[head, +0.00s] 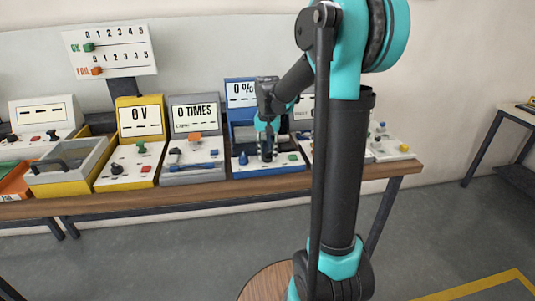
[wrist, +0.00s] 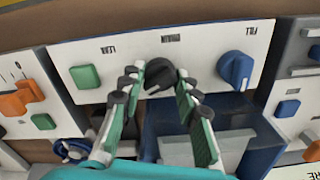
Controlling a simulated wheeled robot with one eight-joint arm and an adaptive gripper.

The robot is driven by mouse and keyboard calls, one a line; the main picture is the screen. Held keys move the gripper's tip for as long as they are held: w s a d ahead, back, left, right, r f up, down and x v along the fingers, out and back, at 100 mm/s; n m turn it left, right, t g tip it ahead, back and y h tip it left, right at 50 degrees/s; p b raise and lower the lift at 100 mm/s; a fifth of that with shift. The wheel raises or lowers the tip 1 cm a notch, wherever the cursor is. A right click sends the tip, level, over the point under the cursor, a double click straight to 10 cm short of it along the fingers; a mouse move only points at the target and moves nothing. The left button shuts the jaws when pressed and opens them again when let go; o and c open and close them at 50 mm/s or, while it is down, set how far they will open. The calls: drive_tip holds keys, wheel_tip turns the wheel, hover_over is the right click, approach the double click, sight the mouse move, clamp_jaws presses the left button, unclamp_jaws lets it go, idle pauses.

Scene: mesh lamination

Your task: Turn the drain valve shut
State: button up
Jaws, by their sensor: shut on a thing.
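The drain valve is a black round knob (wrist: 161,70) on a white panel (wrist: 110,50), under a label that reads DRAIN upside down in the wrist view. A white mark shows on its lower left edge. My gripper (wrist: 157,84) has one finger on each side of the knob and is shut on it. In the head view my gripper (head: 267,143) reaches down to the front panel of the blue unit (head: 240,117), whose display reads 0 %. My fingers mostly hide the knob there.
A blue knob (wrist: 235,68) marked FILL sits right of the drain knob, and a green button (wrist: 86,76) marked LEAK sits left. Other test units stand close on both sides along the wooden bench (head: 210,196).

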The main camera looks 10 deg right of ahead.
sight(268, 153)
drive_tip(key=n, duration=1.2)
drive_tip(key=shift+n, duration=0.4)
idle(0.3)
drive_tip(key=o, duration=1.2)
drive_tip(key=shift+c, duration=0.2)
wheel_tip(268, 153, up, 12)
